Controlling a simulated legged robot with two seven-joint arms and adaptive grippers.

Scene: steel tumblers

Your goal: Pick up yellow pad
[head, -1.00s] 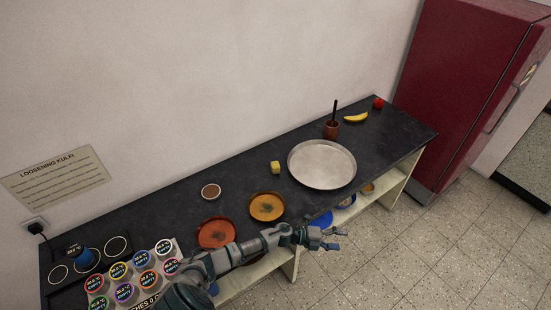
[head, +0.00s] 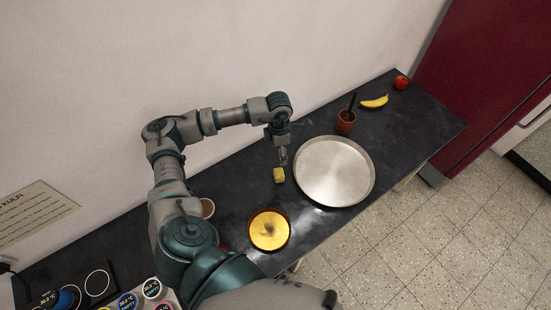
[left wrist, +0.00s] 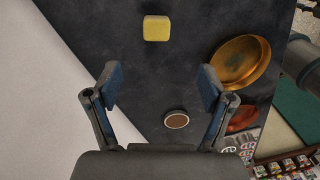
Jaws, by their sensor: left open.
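The yellow pad (head: 279,175) is a small block lying on the dark countertop, left of the big steel plate. It also shows in the left wrist view (left wrist: 157,28), near the top and beyond the fingertips. My left gripper (head: 283,153) points down just behind the pad in the head view, apart from it. In the left wrist view its two fingers (left wrist: 161,86) are spread wide with nothing between them. My right gripper is not in view.
A round steel plate (head: 334,171) lies right of the pad. An amber dish (head: 269,230) is in front of it. A brown cup (head: 345,122), a banana (head: 375,101) and a red apple (head: 401,82) stand farther right. The wall (head: 120,80) rises close behind the counter.

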